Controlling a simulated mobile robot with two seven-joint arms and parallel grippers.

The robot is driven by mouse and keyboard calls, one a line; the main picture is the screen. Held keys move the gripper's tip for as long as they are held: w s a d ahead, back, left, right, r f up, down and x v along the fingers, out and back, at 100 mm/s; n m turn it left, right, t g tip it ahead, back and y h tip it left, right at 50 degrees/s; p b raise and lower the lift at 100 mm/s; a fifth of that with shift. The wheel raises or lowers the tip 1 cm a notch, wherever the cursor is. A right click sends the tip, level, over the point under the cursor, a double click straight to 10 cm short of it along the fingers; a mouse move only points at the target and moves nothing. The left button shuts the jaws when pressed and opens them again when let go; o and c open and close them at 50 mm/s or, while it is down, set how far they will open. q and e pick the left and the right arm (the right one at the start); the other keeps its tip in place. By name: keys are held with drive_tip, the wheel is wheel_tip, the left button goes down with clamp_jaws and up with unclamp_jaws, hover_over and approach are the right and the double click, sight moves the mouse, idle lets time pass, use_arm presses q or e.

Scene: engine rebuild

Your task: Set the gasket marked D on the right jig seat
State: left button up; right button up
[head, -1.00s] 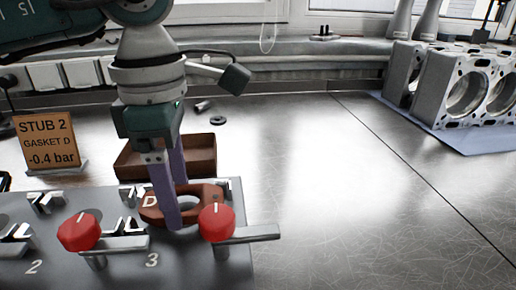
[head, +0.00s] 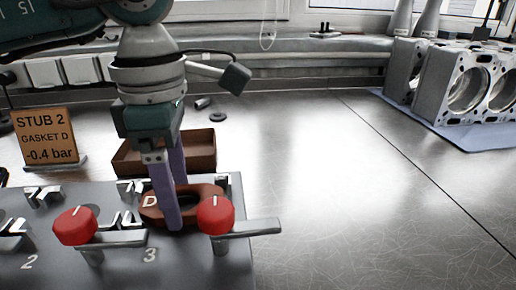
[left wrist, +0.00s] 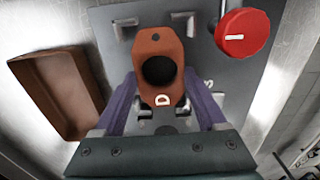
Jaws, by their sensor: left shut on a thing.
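The gasket (head: 208,191) is a rust-brown plate with a large round hole and a white D. My left gripper (head: 179,209) is shut on it, one purple finger on each side. In the left wrist view the gasket (left wrist: 157,42) lies between the fingertips (left wrist: 160,84), over the right jig seat, the one marked 3. Metal corner brackets (left wrist: 126,27) of that seat show around it. The gasket looks level and low over the grey jig plate (head: 120,262). I cannot tell whether it touches the seat. My right gripper is not in view.
Red-knobbed clamp levers (head: 215,215) and (head: 75,226) stand at the plate's front. An open brown tray (head: 200,150) is behind the plate. A sign (head: 46,136) reads STUB 2, GASKET D, -0.4 bar. Engine blocks (head: 446,88) stand at the back right. The bench between is clear.

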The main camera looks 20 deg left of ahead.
use_arm(q)
drive_tip(key=shift+f, duration=0.1)
drive_tip(key=o, duration=1.3)
wheel_tip(320, 180, up, 8)
drive_tip(key=p, duration=0.5)
drive_tip(key=shift+f, duration=0.2)
drive_tip(key=shift+d+p, duration=0.1)
drive_tip(key=shift+p, duration=0.2)
